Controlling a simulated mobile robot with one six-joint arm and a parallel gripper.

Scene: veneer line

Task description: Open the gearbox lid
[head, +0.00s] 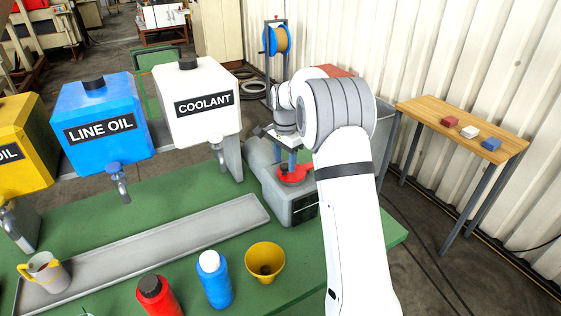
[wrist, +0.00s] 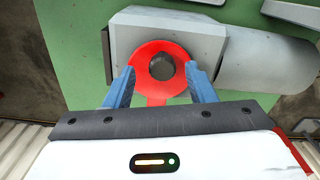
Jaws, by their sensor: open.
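The grey gearbox (head: 275,185) stands at the right end of the green table. Its lid (wrist: 153,82) is a red disc with a dark knob (wrist: 162,66) in the middle and a red tab pointing toward my gripper. The lid also shows red in the head view (head: 297,178), partly hidden by my gripper, and looks seated on the gearbox. My gripper (wrist: 161,72) has two blue fingers spread open, one each side of the knob at the lid's edges. Gaps show between the fingers and the knob.
Yellow, blue (head: 100,125) and white (head: 195,100) tanks with taps stand left of the gearbox. A grey tray (head: 190,235), mug (head: 45,272), red bottle (head: 157,296), blue bottle (head: 214,280) and yellow cup (head: 265,262) are on the table. A wooden table (head: 480,122) stands right.

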